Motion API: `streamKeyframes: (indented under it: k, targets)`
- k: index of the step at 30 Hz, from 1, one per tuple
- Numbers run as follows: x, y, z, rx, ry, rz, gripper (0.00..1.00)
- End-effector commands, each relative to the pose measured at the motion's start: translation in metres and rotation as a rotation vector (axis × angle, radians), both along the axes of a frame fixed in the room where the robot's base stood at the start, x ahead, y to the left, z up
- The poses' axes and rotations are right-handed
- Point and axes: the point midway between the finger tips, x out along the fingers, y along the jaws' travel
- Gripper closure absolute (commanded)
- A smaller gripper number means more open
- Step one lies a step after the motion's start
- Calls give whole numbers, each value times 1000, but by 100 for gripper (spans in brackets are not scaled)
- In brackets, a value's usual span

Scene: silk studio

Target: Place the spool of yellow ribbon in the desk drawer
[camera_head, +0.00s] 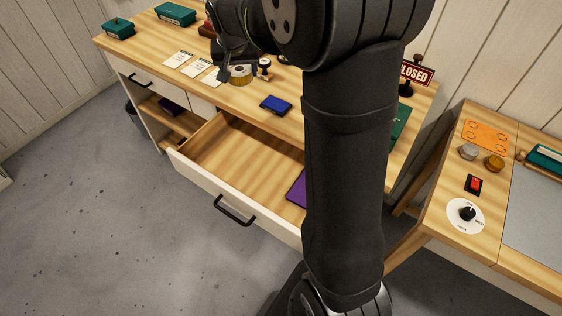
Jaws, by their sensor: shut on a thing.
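The spool of yellow ribbon (240,75) is on or just above the desk top, near the back of the open drawer; I cannot tell if it touches the desk. My gripper (228,74) is shut on it, with its fingers partly hidden by the wrist. The desk drawer (236,154) is pulled open in front of the desk, with a black handle on its white front. A purple item lies in its right part, partly hidden behind my arm.
A blue ink pad (276,105) lies near the desk edge above the drawer. A small stamp (264,66) stands just right of the spool, and white cards (200,70) lie to its left. The left part of the drawer is clear. A side table (450,190) stands at right.

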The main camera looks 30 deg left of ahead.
Motion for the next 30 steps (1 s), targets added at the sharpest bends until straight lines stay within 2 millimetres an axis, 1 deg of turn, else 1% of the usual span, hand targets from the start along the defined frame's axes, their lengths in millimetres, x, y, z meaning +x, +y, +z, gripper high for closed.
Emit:
streamKeyframes:
  k: [1,3,10,11,12,14,17,24,27,30]
  targets:
    - [-14,8,0,0,0,26,62]
    - [-28,17,0,0,0,53,62]
    - [-65,35,0,0,0,120,62]
    - [-68,37,-3,-2,1,125,62]
    - [-65,35,-15,-5,2,121,62]
    - [-65,34,-29,-6,2,121,62]
    - [-65,34,-55,-6,3,119,62]
    - [-64,34,-125,-6,3,120,62]
    - [-64,34,-148,-5,3,119,62]
    - [-64,35,-162,-3,0,119,62]
